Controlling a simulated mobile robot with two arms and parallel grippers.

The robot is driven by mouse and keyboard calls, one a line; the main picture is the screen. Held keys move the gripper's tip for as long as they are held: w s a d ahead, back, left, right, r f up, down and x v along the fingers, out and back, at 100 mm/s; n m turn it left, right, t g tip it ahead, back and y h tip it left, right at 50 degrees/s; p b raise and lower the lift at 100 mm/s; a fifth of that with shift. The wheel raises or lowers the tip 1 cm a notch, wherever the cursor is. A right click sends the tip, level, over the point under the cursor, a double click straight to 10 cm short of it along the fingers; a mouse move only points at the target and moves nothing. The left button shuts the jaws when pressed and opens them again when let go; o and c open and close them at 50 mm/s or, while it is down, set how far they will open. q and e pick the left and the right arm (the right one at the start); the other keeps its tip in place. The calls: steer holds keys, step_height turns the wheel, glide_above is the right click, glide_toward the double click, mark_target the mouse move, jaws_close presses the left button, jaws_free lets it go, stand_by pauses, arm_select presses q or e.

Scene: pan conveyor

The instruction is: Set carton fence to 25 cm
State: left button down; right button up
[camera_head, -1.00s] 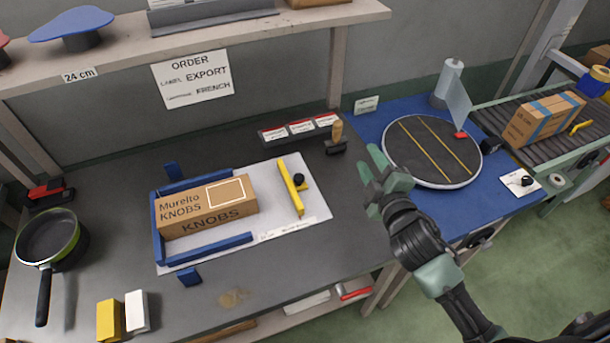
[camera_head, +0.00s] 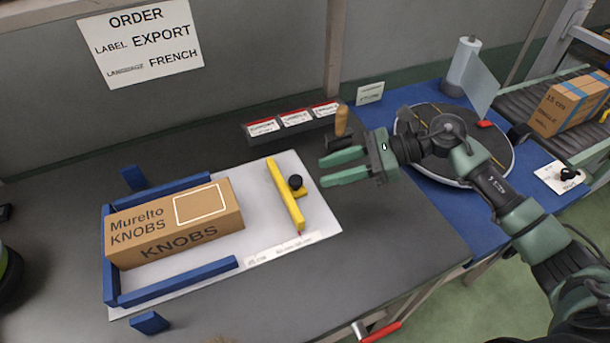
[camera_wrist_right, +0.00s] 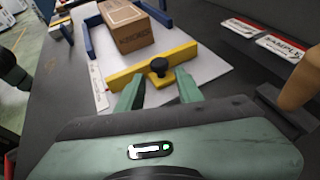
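The carton fence is a yellow bar (camera_head: 283,196) with a black knob (camera_head: 295,182). It stands on a white board (camera_head: 270,243) right of the Murelto KNOBS carton (camera_head: 190,222), with a gap between them. A printed scale strip (camera_head: 284,249) runs along the board's front edge; its figures are too small to read. My right gripper (camera_head: 332,167) is open and empty, just right of the fence and pointing at it. In the right wrist view the fence (camera_wrist_right: 130,72) and its knob (camera_wrist_right: 158,66) lie just beyond the open fingers (camera_wrist_right: 157,92). My left gripper is not in view.
Blue rails (camera_head: 180,283) border the carton. A stamp with a wooden handle (camera_head: 341,122) and a label rack (camera_head: 292,122) stand behind my right gripper. A round turntable (camera_head: 440,180) lies on the blue mat at right.

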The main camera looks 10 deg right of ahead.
mark_target(300, 179)
steer(key=p+x, duration=0.1)
steer(key=x, duration=0.5)
steer(key=shift+a, duration=0.1)
jaws_close()
steer(key=shift+r, duration=0.1)
stand_by(1.1)
